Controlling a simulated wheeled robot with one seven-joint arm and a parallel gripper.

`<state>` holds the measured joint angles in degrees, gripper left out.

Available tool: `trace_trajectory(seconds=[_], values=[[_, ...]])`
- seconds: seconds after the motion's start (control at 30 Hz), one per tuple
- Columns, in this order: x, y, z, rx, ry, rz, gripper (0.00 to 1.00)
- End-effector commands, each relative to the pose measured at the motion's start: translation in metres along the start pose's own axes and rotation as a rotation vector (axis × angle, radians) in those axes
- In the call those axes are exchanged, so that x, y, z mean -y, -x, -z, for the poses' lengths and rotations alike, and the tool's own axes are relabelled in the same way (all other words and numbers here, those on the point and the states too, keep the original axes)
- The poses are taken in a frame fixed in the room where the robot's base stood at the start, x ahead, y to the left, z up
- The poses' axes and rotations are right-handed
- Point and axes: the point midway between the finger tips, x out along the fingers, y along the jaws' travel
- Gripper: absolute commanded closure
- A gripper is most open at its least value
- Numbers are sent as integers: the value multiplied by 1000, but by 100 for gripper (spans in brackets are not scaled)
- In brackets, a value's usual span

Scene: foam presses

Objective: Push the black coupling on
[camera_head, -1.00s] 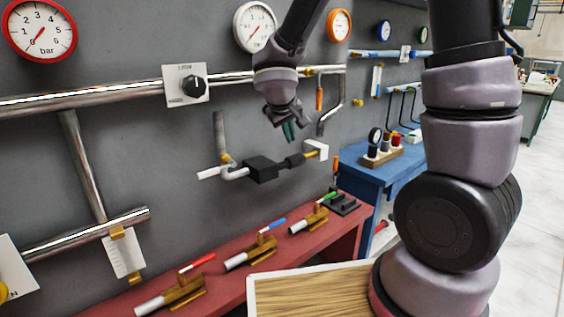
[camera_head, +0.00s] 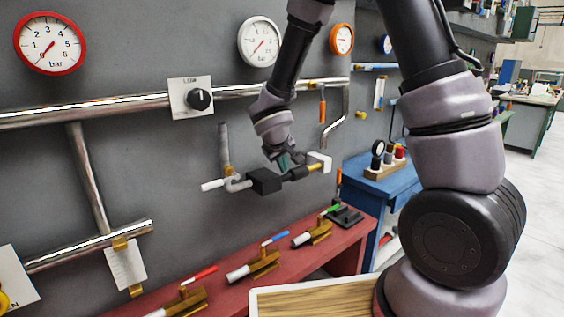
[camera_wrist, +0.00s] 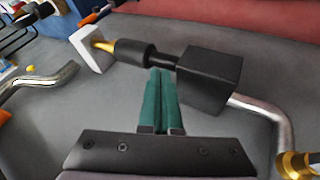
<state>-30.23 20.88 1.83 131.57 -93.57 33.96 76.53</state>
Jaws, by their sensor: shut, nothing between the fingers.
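The black coupling (camera_head: 298,173) is a short dark cylinder on a horizontal line on the wall. In the wrist view the coupling (camera_wrist: 135,52) has a brass stem (camera_wrist: 103,45) at its left end, leading to a white plate (camera_wrist: 88,48). On its right a thinner dark rod joins it to a black block (camera_wrist: 208,80). My gripper (camera_head: 286,160) is just above the line. In the wrist view its green fingers (camera_wrist: 160,78) are together and empty, their tips by the rod between coupling and block. I cannot tell whether they touch the coupling.
A bent grey pipe (camera_head: 238,184) leaves the block's other side. A silver pipe (camera_head: 80,112) runs along the wall above. A red bench (camera_head: 345,238) with several colour-handled brass valves stands below, and a blue bench (camera_head: 368,176) stands to the right.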

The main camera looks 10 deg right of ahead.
Motion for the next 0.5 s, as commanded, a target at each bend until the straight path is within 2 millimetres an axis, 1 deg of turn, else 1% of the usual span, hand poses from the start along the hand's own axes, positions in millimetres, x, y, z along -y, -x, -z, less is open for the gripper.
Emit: trace_trajectory(seconds=[0.03,0.2,0.33,0.5], values=[[0,-10,-1,4,2,-1,100],[0,-35,0,2,1,0,100],[0,-45,0,0,1,0,100],[0,-48,0,0,0,0,100]])
